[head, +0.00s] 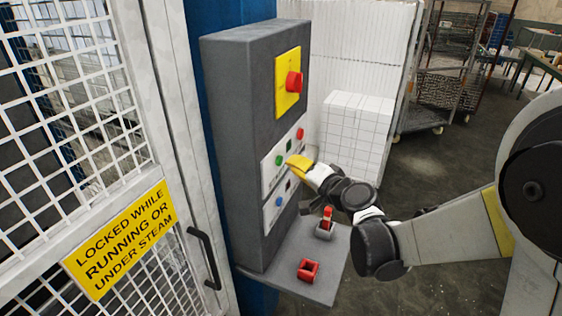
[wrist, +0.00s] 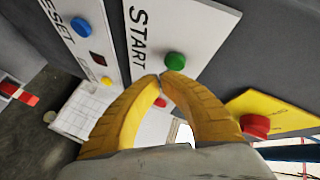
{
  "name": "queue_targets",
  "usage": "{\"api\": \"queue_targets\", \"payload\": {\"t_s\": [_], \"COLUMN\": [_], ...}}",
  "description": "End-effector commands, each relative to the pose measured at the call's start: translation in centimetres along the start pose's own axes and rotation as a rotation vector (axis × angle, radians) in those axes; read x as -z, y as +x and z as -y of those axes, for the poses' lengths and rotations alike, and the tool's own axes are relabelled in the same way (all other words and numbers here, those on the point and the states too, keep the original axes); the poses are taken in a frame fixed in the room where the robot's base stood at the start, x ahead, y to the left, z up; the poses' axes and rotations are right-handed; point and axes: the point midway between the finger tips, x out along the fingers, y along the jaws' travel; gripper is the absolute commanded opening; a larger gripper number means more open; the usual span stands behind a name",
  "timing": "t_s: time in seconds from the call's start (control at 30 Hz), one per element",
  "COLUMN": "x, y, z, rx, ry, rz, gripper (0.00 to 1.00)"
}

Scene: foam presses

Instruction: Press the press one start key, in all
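The start key is a round green button (wrist: 175,61) beside the word START on a white plate (wrist: 200,18) in the wrist view. In the head view a green button (head: 279,160) shows on the grey control box, just left of my gripper (head: 290,162). My gripper (wrist: 161,75) has yellow curved fingers whose tips meet, with nothing seen between them. The tips appear right by the green button's lower edge in the wrist view. I cannot tell whether they touch it. No press number is readable.
The grey control box (head: 240,130) has a red knob (head: 294,81) on a yellow plate above. Another plate, marked RESET, carries a blue button (wrist: 79,22). A shelf below holds a red square part (head: 308,270). A mesh gate (head: 180,140) stands left. Floor lies open right.

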Motion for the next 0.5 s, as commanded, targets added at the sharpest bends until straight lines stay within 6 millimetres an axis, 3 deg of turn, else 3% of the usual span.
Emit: {"api": "queue_targets", "payload": {"t_s": [0.5], "x": [-0.39], "y": [0.67], "z": [0.30], "rx": [0.000], "ry": [-0.001], "rz": [0.000], "gripper": [0.00]}}
